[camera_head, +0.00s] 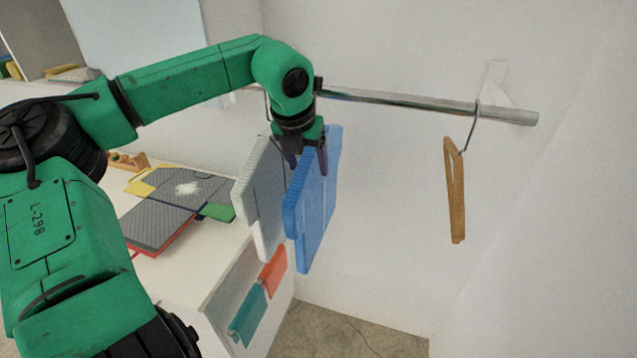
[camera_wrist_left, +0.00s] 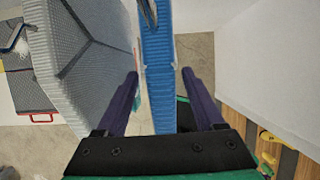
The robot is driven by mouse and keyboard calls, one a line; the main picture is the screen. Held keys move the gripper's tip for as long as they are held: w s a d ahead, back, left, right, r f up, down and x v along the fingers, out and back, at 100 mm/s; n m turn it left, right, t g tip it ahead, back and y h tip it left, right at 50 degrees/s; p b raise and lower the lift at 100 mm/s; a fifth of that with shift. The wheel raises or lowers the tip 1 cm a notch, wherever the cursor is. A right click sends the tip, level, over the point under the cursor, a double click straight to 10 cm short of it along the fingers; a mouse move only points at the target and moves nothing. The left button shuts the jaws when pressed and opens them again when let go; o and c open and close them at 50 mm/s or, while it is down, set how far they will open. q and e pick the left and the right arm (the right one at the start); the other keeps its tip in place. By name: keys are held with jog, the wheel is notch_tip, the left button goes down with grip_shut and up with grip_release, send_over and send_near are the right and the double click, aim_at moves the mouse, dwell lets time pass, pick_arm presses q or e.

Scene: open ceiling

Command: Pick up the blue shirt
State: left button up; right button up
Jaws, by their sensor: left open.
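The blue shirt (camera_head: 313,205) hangs from the metal rail (camera_head: 420,103), to the right of a light grey shirt (camera_head: 262,190). My left gripper (camera_head: 308,158) is at the upper part of the blue shirt, pointing down. It is open. In the left wrist view the blue shirt (camera_wrist_left: 158,60) shows as a narrow strip between the two purple fingers (camera_wrist_left: 160,77), with a gap on each side. The grey shirt (camera_wrist_left: 85,60) is just left of the left finger there. The blue shirt's hanger is mostly hidden behind my gripper in the head view.
An empty wooden hanger (camera_head: 455,195) hangs farther right on the rail, with clear room between. A white cabinet (camera_head: 205,265) at left carries folded dark clothes (camera_head: 160,222). Teal (camera_head: 248,315) and orange (camera_head: 273,272) cloths hang at its side. A white wall stands behind.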

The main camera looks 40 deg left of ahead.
pick_arm(q)
jog(key=shift+w+f, duration=0.1)
jog(key=shift+f, duration=0.35)
jog(key=shift+d, duration=0.1)
jog(key=c, duration=0.3)
grip_shut()
dwell(0.7)
